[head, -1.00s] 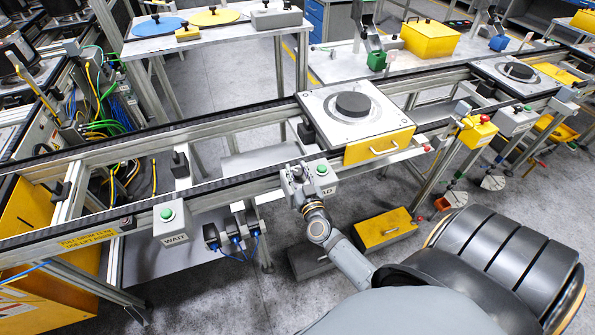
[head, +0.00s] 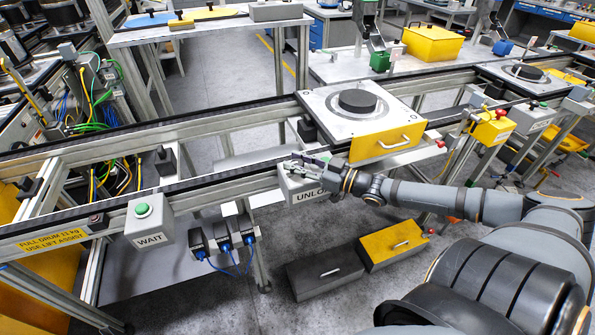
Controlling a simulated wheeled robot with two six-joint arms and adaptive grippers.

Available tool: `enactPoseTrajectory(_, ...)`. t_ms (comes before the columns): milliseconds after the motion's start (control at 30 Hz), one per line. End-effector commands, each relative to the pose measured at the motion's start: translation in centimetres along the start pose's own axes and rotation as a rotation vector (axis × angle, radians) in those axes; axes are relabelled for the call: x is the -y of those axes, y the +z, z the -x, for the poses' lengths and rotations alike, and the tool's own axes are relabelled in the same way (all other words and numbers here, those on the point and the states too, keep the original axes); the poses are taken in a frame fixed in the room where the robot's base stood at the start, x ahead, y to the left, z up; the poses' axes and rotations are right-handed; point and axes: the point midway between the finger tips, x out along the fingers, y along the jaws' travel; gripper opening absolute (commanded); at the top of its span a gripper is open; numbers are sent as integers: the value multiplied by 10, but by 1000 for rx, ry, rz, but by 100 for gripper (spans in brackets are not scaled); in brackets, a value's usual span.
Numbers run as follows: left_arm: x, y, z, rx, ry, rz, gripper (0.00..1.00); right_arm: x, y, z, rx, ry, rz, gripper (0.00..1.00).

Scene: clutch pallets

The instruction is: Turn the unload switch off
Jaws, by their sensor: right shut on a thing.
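The unload switch is a light grey box (head: 309,194) on the front rail, with a label of which "UNLO" can be read. My right gripper (head: 293,167) lies across the top of this box, its arm coming in from the right. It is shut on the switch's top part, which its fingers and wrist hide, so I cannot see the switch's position. My left gripper is out of view.
A WAIT box (head: 149,222) with a green button hangs on the rail to the left. A pallet (head: 337,100) with a black disc and yellow front sits just behind my gripper. A yellow case (head: 393,245) and a dark case (head: 325,273) lie on the floor.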

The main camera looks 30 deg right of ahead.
Motion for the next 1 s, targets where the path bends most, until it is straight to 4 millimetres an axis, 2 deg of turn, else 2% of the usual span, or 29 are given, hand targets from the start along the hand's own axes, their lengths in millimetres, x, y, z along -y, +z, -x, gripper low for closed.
enactPoseTrajectory(33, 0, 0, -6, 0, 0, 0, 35, 0, 5, 0, 7, -18, 3, 2)
enactPoseTrajectory(200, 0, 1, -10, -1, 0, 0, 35, 0, 3, 0, 4, -56, -1, 2)
enactPoseTrajectory(700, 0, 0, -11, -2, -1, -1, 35, 0, 1, 0, 2, -69, -3, 2)
enactPoseTrajectory(733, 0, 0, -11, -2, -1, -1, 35, 0, 1, 0, 2, -69, -3, 38)
enactPoseTrajectory(867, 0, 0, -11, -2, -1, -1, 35, 0, 0, 0, 1, -68, -2, 55)
enactPoseTrajectory(1000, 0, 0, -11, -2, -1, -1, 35, 0, 0, 0, 0, -68, -2, 57)
